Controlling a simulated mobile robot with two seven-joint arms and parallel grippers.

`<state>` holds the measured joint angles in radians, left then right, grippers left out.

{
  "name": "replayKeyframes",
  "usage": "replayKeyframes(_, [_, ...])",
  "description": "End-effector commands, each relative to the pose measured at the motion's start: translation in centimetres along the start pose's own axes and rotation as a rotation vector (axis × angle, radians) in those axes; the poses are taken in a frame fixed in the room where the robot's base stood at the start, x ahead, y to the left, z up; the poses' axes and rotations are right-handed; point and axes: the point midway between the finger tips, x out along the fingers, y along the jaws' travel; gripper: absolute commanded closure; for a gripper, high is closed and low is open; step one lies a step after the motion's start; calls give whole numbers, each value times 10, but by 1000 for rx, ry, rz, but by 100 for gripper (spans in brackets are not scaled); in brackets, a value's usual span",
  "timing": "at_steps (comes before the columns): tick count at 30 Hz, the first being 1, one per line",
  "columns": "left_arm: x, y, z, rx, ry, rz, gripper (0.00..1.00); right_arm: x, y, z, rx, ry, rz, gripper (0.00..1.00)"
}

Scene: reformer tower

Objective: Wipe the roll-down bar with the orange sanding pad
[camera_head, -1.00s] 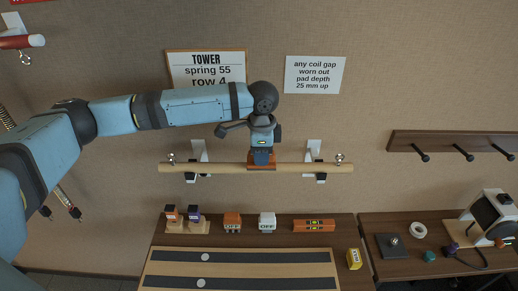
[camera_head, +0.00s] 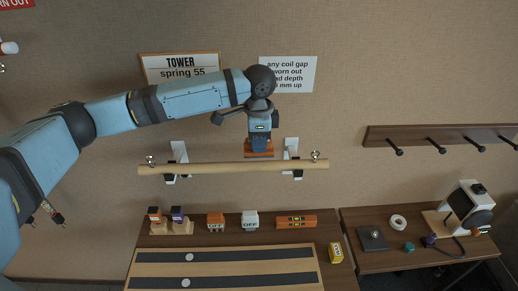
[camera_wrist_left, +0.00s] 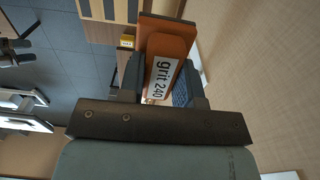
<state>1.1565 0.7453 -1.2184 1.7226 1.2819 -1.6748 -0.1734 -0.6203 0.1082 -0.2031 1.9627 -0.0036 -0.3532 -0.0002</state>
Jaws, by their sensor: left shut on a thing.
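The roll-down bar (camera_head: 215,168) is a pale wooden rod held level in front of the wall by two white brackets. My left gripper (camera_head: 259,144) is shut on the orange sanding pad (camera_head: 258,155). In the left wrist view the pad (camera_wrist_left: 182,45) sits between the fingers, with a white "grit 240" label. The bar is not clearly visible there. My right gripper is not in view.
Two wall signs (camera_head: 305,72) are behind my left arm, partly covered. Below, a wooden table (camera_head: 228,240) carries small blocks, an orange level (camera_head: 296,222) and dark strips. A peg rail (camera_head: 440,134) is on the right wall, above a side table (camera_head: 375,262).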

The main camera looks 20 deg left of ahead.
Motion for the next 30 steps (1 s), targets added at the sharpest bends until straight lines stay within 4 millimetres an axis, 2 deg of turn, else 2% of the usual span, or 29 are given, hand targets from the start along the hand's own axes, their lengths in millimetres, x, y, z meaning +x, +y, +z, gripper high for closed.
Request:
replayKeyframes(13, [-38,-10,-2,-4,1,0,88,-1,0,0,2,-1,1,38])
replayKeyframes(30, [-41,-10,-2,-4,0,0,88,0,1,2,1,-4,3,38])
